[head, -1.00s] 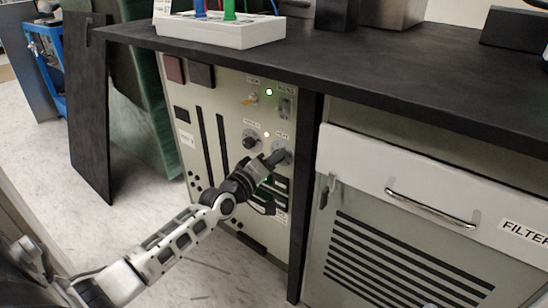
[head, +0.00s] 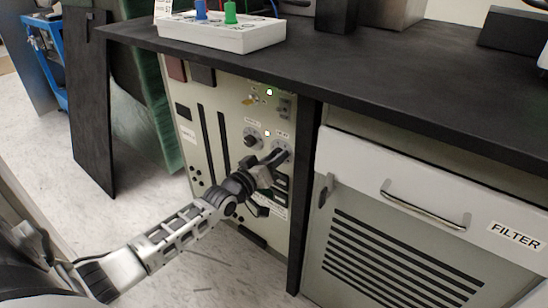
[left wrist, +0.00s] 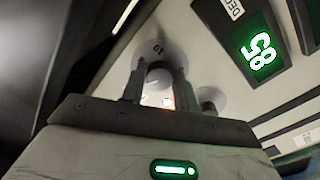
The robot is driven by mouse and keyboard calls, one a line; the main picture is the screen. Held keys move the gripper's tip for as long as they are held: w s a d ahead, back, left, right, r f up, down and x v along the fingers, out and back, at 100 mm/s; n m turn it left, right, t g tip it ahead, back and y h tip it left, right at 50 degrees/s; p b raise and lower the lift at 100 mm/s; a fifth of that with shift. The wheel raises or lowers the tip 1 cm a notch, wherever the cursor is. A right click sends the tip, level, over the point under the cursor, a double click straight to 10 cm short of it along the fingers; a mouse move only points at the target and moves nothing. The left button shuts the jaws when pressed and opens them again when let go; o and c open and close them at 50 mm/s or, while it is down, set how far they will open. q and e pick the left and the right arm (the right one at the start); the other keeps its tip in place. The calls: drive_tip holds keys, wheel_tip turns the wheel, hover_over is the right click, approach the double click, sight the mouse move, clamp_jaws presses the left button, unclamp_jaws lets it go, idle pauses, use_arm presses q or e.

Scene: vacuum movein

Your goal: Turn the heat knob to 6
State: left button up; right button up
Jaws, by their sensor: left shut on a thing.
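The heat knob's pale dial (head: 285,144) is on the front panel of the beige cabinet (head: 232,92), under a small label. My left gripper (head: 279,155) reaches it from the lower left and covers most of the knob. In the left wrist view the grey knob (left wrist: 158,76) sits between the two dark fingers of my left gripper (left wrist: 158,88), which is shut on it. A dial mark that looks like 10 shows just above the knob there; the pointer is not readable. A display (left wrist: 262,50) shows green digits, tilted and hard to read. My right gripper is out of view.
A second dark knob (head: 252,140) is just left of the heat dial. Small switches and lit lamps are above. The black countertop (head: 330,72) overhangs the panel. The white filter cabinet (head: 400,165) stands to the right. Open floor lies at the left.

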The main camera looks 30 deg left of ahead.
use_arm(q)
drive_tip(key=o, duration=1)
drive_tip(key=shift+c, duration=0.2)
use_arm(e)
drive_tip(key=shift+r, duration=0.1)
use_arm(q)
drive_tip(key=s+a+p, duration=0.1)
drive_tip(key=s+p, duration=0.4)
drive_tip(key=s, duration=1.1)
drive_tip(key=shift+a, duration=0.15)
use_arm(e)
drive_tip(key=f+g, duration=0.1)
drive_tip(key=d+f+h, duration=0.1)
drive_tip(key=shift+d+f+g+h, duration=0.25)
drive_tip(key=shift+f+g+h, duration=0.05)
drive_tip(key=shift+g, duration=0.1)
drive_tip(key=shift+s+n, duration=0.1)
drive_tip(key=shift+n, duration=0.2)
